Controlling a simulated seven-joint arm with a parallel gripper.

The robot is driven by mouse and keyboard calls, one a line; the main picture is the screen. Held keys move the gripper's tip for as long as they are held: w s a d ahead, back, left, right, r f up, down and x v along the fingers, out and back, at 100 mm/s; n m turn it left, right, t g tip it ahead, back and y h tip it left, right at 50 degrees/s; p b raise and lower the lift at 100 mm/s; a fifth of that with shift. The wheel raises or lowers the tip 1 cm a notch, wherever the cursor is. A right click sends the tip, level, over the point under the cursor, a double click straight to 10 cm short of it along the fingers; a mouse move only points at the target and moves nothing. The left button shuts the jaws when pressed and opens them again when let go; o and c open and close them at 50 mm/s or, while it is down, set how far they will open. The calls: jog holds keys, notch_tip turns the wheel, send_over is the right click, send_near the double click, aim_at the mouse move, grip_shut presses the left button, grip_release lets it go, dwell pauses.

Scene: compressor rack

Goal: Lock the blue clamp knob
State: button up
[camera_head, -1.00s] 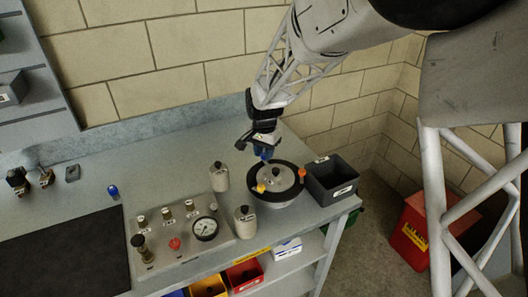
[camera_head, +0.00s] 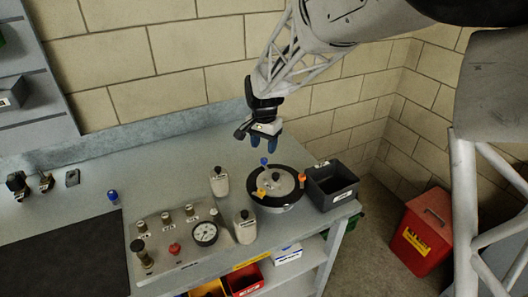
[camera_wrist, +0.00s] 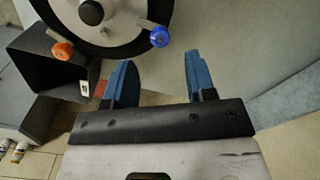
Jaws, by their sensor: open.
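The blue clamp knob (camera_head: 264,161) sits on the rim at the back of the round black-rimmed vessel (camera_head: 262,203). An orange knob (camera_head: 302,177) is at the right of the rim and a yellow one (camera_head: 261,192) at the front left. My gripper (camera_head: 265,143) is open and empty, above and behind the blue knob. In the wrist view, the blue knob (camera_wrist: 160,36) lies beyond the fingertips, between their lines and apart from them. The gripper (camera_wrist: 157,64) has two blue fingers spread apart. The orange knob (camera_wrist: 62,51) shows at the left there.
A dark open bin (camera_head: 331,187) stands close to the right of the vessel. Two pale bottles, one behind (camera_head: 219,181) and one in front (camera_head: 245,227), stand to its left. A gauge panel (camera_head: 180,238) is further left. The bench behind the vessel is clear.

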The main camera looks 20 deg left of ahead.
jog(key=shift+r, duration=1.3)
jog(key=shift+d+r, duration=0.15)
jog(key=shift+d, duration=0.05)
jog(key=s+d+r, duration=0.3)
jog(key=s+d, duration=0.1)
jog(key=d, duration=0.4)
jog(key=s+d+r+n+t, duration=0.1)
jog(key=s+d+r, duration=0.25)
jog(key=d, duration=0.55)
jog(key=s+d+r, duration=0.3)
jog(key=s+d, duration=0.1)
jog(key=d, duration=0.4)
jog(key=s+d, duration=0.8)
jog(key=s, duration=0.2)
jog(key=s+d+n+t, duration=0.1)
jog(key=s+d, duration=0.7)
jog(key=s, duration=0.2)
jog(key=shift+s+d+f+t, duration=0.25)
jog(key=shift+s+f+t, duration=0.05)
jog(key=shift+s+f, duration=0.15)
jog(key=shift+w, duration=0.15)
